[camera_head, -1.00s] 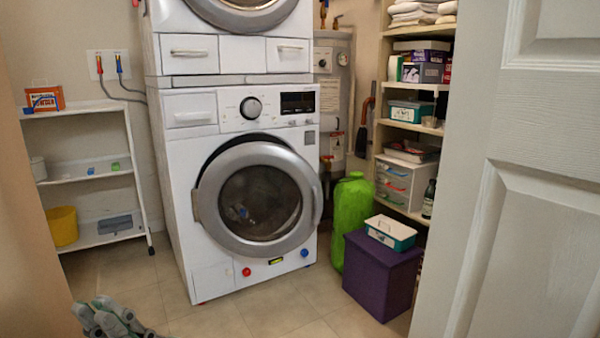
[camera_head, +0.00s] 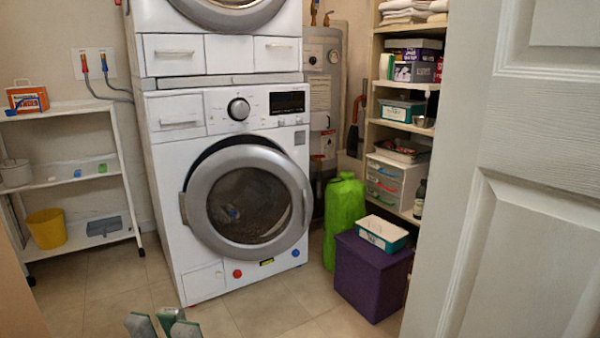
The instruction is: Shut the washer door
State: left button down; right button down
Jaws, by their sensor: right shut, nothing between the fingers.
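The front-loading washer (camera_head: 165,190) is white and stands under a second stacked machine. Its round door (camera_head: 204,215) has a wide grey ring and dark glass. The door stands slightly ajar, with a dark gap along its upper left edge. A few small blurred items show through the glass. My right gripper (camera_head: 165,324) is at the bottom edge, left of centre, low in front of the washer and apart from the door. Only its grey-green finger parts show; it is shut and empty. My left gripper is out of view.
A white shelf cart (camera_head: 75,184) stands at left. A green bag (camera_head: 344,215) and a purple box (camera_head: 370,280) stand right of the washer, before stocked shelves (camera_head: 402,128). A white room door (camera_head: 490,200) fills the right side. The tiled floor before the washer is clear.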

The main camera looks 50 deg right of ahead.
aim_at(196, 205)
jog(key=i+l, duration=0.1)
jog(key=l, duration=0.25)
jog(key=l+z, duration=0.15)
jog(key=l, duration=0.2)
jog(key=i+l, duration=0.15)
jog(key=l, duration=0.15)
jog(key=i+l+z, duration=0.1)
jog(key=l, duration=0.25)
jog(key=i+l, duration=0.15)
jog(key=l, duration=0.15)
jog(key=i+l, duration=0.15)
jog(key=l, duration=0.15)
